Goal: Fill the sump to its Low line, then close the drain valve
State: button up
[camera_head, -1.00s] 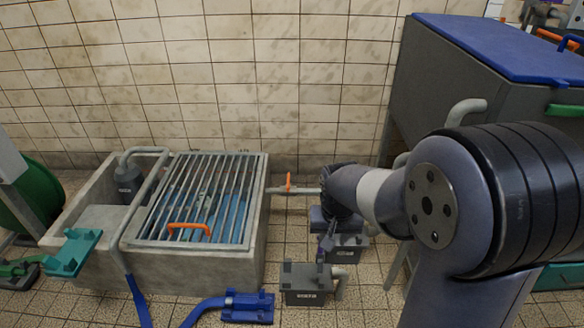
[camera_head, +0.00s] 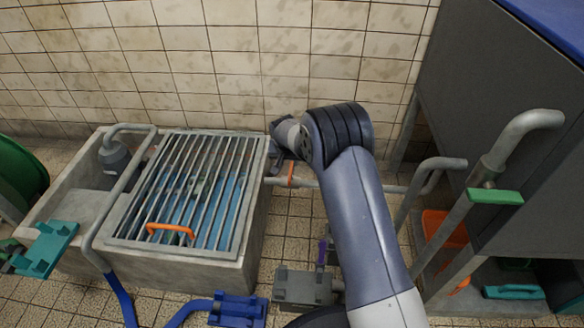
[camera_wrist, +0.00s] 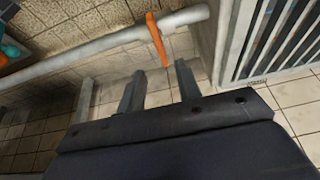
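The sump (camera_head: 205,271) is a concrete tank at left in the head view, with a steel grate (camera_head: 150,215) over its right part. Blue water (camera_head: 228,200) shows between the bars; I cannot make out a Low line. The orange lever (camera_head: 291,174) sits on the grey pipe (camera_head: 312,184) leaving the sump's right side. In the wrist view the lever (camera_wrist: 157,40) lies crosswise to the pipe (camera_wrist: 110,42). My gripper (camera_wrist: 160,84) is open and empty, its fingertips pointing toward the lever with a small gap. In the head view my wrist partly hides it.
The grate has an orange handle (camera_head: 171,231).

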aim_at(290, 171)
jog(key=b+x, duration=0.3)
jog(key=x, duration=0.6)
jog(key=shift+f+b, duration=0.35)
grip_shut()
